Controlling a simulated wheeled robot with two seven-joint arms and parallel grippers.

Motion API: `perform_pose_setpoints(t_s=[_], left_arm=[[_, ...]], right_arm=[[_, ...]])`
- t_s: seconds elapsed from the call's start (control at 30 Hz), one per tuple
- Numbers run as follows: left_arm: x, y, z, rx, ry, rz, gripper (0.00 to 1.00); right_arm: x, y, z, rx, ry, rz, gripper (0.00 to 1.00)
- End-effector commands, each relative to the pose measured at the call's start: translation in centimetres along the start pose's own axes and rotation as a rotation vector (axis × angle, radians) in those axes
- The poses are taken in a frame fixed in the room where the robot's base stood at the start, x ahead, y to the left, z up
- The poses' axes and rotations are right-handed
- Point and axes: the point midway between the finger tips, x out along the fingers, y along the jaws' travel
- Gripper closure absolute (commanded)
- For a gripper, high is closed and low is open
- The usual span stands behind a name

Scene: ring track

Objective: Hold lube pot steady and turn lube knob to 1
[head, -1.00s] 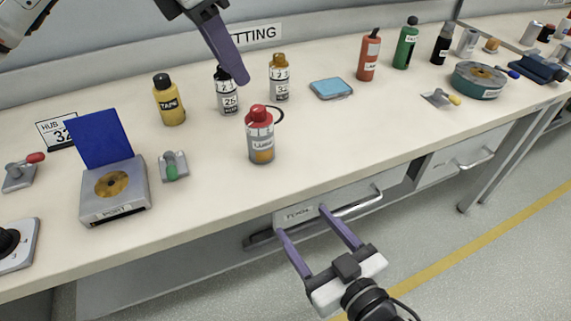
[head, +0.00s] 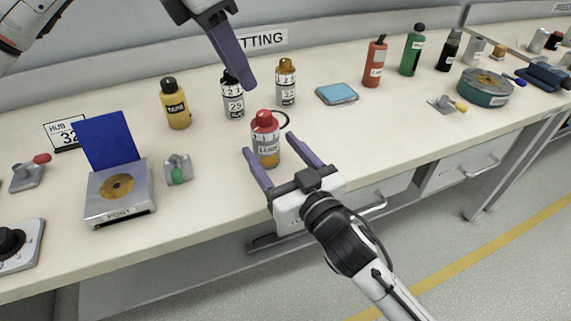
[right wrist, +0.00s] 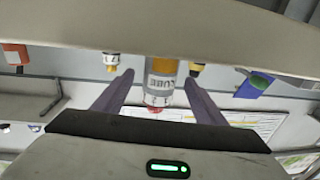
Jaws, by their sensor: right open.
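The lube pot (head: 266,150), grey with a white LUBE label and an amber band near its base, stands upright on the bench. Its red knob-like top (head: 264,119) shows no readable number. In the right wrist view the lube pot (right wrist: 160,82) appears upside down between my fingers. My right gripper (head: 270,144) is open, with one finger towards each side of the pot; contact cannot be told. My left gripper (head: 249,84) hangs above and behind the pot, in front of the numbered bottles. Only one purple finger shows clearly, so its opening is unclear.
Bottles marked 25 (head: 234,100) and 32 (head: 286,90) stand behind the pot, with a yellow tape bottle (head: 176,105) to their left. A grey box with a raised blue lid (head: 110,142) and a black dial (head: 10,242) are at left. A blue pad (head: 337,93) lies right.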

Motion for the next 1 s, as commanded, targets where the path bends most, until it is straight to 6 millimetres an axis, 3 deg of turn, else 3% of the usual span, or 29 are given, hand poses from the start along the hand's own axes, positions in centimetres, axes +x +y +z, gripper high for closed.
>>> perform_pose_setpoints(t_s=[0.23,0.6,0.67,0.9,1.0], left_arm=[[0.0,0.0,0.0,0.000,0.000,0.000,0.69],[0.0,0.0,0.0,0.000,0.000,0.000,0.69],[0.0,0.0,0.0,0.000,0.000,0.000,0.69],[0.0,0.0,0.0,0.000,0.000,0.000,0.69],[0.2,0.0,0.0,0.002,-0.004,-0.003,0.58]], right_arm=[[3.1,0.0,0.0,-0.001,0.000,-0.001,0.35],[3.7,0.0,0.0,0.000,0.000,-0.001,0.35],[3.7,0.0,0.0,0.000,0.000,-0.001,0.42],[3.7,0.0,0.0,0.000,-0.001,-0.001,0.82],[3.7,0.0,0.0,0.000,-0.001,-0.001,0.83]])
